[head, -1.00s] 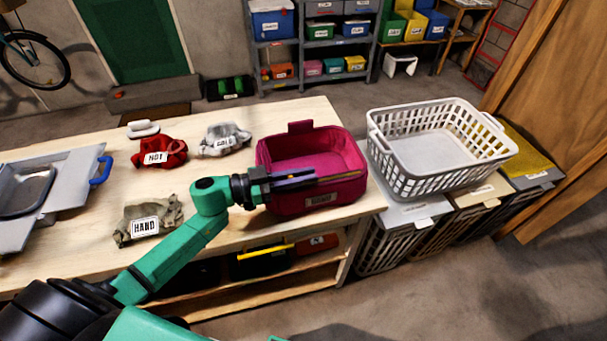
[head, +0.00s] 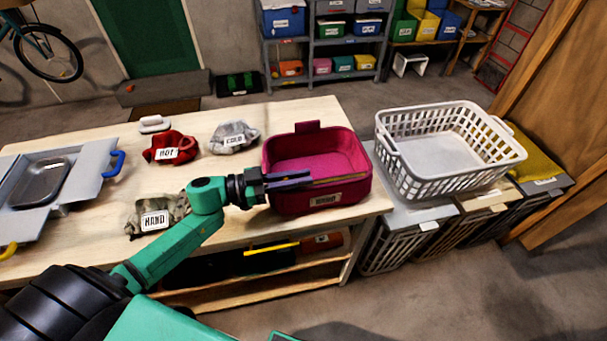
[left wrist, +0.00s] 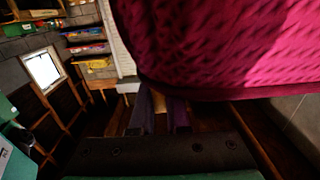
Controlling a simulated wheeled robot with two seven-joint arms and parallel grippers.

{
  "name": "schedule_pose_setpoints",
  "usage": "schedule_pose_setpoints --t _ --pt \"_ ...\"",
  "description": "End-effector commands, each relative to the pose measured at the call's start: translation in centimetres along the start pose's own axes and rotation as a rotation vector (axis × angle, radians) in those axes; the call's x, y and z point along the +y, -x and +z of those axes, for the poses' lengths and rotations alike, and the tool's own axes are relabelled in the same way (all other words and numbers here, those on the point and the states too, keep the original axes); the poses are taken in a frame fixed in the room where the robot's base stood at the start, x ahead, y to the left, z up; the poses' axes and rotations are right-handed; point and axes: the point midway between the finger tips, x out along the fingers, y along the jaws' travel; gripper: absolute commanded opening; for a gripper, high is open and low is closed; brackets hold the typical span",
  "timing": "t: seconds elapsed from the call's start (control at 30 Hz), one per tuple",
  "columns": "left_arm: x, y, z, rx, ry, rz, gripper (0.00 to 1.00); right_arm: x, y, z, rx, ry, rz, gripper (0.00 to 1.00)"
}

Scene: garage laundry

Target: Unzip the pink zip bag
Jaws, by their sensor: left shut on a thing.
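The pink bag (head: 318,195) sits upright on the right end of the wooden bench, its top showing a lighter pink area inside a raised rim. A small tab stands up at its back edge. My left gripper (head: 308,181) reaches in from the left along the bag's front rim. It is shut on a thin tan piece (head: 345,180) that runs right along the rim. In the left wrist view the bag's pink side (left wrist: 230,50) fills the upper right, and a tan bit (left wrist: 174,104) shows between the fingers (left wrist: 160,115). My right gripper is not in view.
A white laundry basket (head: 408,180) stands on bins right of the bag. Cloths labelled HOT (head: 165,142), COLD (head: 234,138) and HAND (head: 180,207) lie left of it. A grey tray (head: 40,182) is at the far left. The bench between is mostly clear.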

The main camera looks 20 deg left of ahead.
Motion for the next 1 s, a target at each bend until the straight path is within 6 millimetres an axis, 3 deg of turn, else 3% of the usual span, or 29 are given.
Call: schedule_pose_setpoints --t 0.03,0.07,0.1,0.13,0.67,0.77,1.0 --pt "0.0 0.0 0.0 0.001 0.0 0.0 0.0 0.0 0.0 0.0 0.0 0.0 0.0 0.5" --pt "0.0 0.0 0.0 0.001 0.0 0.0 0.21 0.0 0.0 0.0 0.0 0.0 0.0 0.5" --pt "0.0 0.0 0.0 0.001 0.0 0.0 0.37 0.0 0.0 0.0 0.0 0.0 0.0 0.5" --pt "0.0 0.0 0.0 0.001 0.0 0.0 0.45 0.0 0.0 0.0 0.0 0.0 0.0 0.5" --pt "0.0 0.6 0.2 -0.001 0.001 0.0 0.45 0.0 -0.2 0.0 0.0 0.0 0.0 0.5" --pt "0.0 2.1 0.4 -0.003 0.003 0.0 0.45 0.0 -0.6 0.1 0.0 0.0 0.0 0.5" --pt "0.1 8.1 0.5 -0.005 0.004 -0.001 0.45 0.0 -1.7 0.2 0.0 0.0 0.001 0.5"
